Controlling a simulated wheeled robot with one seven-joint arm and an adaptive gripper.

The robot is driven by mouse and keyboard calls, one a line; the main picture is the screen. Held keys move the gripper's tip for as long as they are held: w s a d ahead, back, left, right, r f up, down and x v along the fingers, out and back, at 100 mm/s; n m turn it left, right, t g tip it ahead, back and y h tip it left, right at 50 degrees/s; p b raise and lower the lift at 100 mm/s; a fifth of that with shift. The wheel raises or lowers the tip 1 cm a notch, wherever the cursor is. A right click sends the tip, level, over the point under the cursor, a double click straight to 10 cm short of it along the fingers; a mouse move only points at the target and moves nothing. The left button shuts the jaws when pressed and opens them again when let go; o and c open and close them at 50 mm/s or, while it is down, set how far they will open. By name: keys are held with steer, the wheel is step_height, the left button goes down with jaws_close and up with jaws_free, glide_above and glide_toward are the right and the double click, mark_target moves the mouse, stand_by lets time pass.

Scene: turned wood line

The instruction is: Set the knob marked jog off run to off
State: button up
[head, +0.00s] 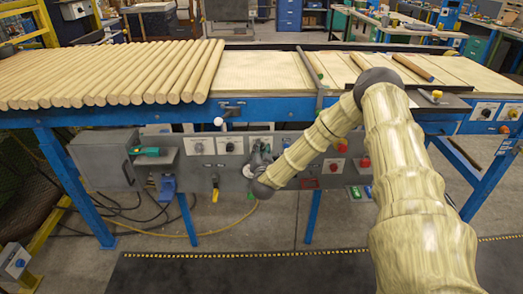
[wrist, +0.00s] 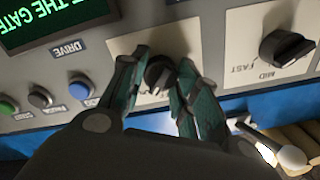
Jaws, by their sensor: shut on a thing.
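My gripper (wrist: 159,62) is shut on a black knob (wrist: 157,78) in the wrist view, with one green finger on each side of it. The knob sits on a pale plate (wrist: 185,40) on the grey control panel. The plate's marks are hidden or too unclear to read, so I cannot tell which setting the knob points to. In the head view my gripper (head: 260,160) is at the front of the panel (head: 246,178), under the table, and hides the knob.
Another black knob (wrist: 286,48), marked MID and FAST, is close to the right in the wrist view. Green, black and blue buttons (wrist: 82,88) and a lit display (wrist: 50,22) are to the left. The blue table edge (head: 270,138) runs above the panel, with wooden rods (head: 120,75) on top.

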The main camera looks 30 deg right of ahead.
steer(key=n+p, duration=0.1)
steer(key=n, duration=0.2)
steer(key=shift+a+r, duration=0.1)
steer(key=shift+n+p, duration=0.4)
steer(key=shift+n, duration=2.2)
steer(key=o, duration=1)
steer(key=v, duration=1.2)
